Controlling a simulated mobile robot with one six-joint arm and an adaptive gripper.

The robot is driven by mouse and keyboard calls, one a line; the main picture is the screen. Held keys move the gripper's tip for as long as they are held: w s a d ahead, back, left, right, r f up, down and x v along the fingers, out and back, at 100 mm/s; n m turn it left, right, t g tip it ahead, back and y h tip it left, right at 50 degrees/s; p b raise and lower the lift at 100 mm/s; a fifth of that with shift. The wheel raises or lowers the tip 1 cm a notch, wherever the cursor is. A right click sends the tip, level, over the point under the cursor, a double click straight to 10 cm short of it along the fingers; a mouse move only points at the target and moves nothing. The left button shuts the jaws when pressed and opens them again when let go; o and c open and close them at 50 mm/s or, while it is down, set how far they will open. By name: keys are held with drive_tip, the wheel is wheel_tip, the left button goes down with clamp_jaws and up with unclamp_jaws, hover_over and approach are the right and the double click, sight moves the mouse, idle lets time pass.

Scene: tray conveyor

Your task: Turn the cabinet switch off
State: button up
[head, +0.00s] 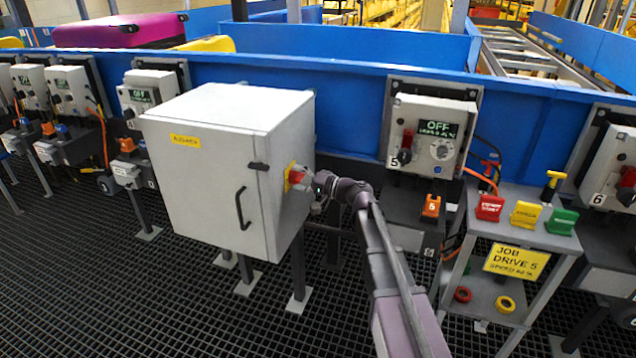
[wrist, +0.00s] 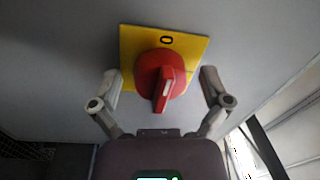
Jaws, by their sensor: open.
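The cabinet switch (wrist: 148,75) is a red rotary knob on a yellow plate (wrist: 195,48). In the head view the knob (head: 297,178) is on the right side of the light grey cabinet (head: 200,190). In the wrist view a 0 is marked at the plate's top edge. The knob's raised grip, with a pale line, stands nearly upright in the picture. My gripper (wrist: 159,76) is open, one finger on each side of the knob, with visible gaps. In the head view my gripper (head: 316,186) is beside the switch, partly hiding it.
A control box (head: 430,135) reading OFF hangs on the blue conveyor wall, right of my arm. A small stand (head: 515,235) with red, yellow and green blocks is further right. The cabinet's door handle (head: 241,208) sticks out. Dark grating floor lies in front.

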drive_tip(key=shift+m, duration=0.6)
